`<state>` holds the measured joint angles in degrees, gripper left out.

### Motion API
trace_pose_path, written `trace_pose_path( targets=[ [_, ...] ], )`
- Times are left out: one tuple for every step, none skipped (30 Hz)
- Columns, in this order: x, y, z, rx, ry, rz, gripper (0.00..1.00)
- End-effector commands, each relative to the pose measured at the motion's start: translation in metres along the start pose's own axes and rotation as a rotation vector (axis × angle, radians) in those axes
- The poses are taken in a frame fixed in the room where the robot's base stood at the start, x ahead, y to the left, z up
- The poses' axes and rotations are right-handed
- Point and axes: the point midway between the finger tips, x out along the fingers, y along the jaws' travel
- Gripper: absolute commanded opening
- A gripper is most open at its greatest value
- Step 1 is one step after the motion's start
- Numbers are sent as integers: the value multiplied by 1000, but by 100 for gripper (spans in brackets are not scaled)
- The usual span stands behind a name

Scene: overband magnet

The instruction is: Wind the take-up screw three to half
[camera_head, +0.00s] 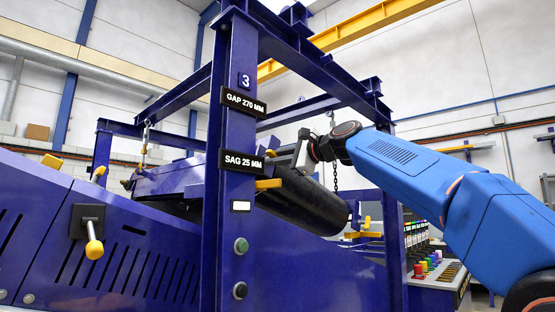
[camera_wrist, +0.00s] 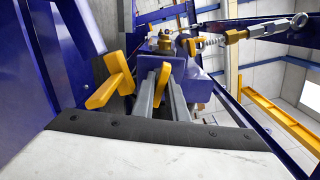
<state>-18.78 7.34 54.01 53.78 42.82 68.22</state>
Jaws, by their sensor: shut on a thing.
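My gripper (camera_wrist: 162,100) is shut on a yellow handle (camera_wrist: 163,78), which sits between its two grey fingers in the wrist view. In the head view my gripper (camera_head: 284,157) reaches in from the right to the blue post (camera_head: 237,130) marked 3. A yellow handle (camera_head: 271,153) shows there at the fingertips, partly hidden. A second yellow handle (camera_head: 268,184) stands just below it, and a yellow lever (camera_wrist: 108,88) is left of the fingers in the wrist view. No scale or half mark for the take-up screw is readable.
Signs on the post read GAP 270 MM (camera_head: 243,102) and SAG 25 MM (camera_head: 248,163). A black roller (camera_head: 315,203) lies below my arm. A turnbuckle (camera_wrist: 240,34) runs across the upper right of the wrist view. A control panel (camera_head: 435,265) stands at the lower right.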

Motion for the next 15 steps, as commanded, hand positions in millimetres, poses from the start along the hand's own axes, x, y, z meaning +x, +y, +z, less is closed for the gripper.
trace_pose_path(
  targets=[
    [0,0,2,0,-2,0,0],
    [0,0,2,0,-2,0,0],
    [0,0,2,1,-2,0,0],
    [0,0,2,1,-2,0,0],
    [0,0,2,1,-2,0,0],
    [0,0,2,-2,-2,0,0],
    [0,0,2,-10,-2,0,0],
    [0,0,2,-23,-2,0,0],
    [0,0,2,-49,-2,0,0],
    [0,0,2,-72,-2,0,0],
    [0,0,2,-98,-2,0,0],
    [0,0,2,-132,-2,0,0],
    [0,0,2,-156,-2,0,0],
    [0,-1,2,-179,-2,0,0],
    [0,-1,2,-204,-2,0,0]
  ],
)
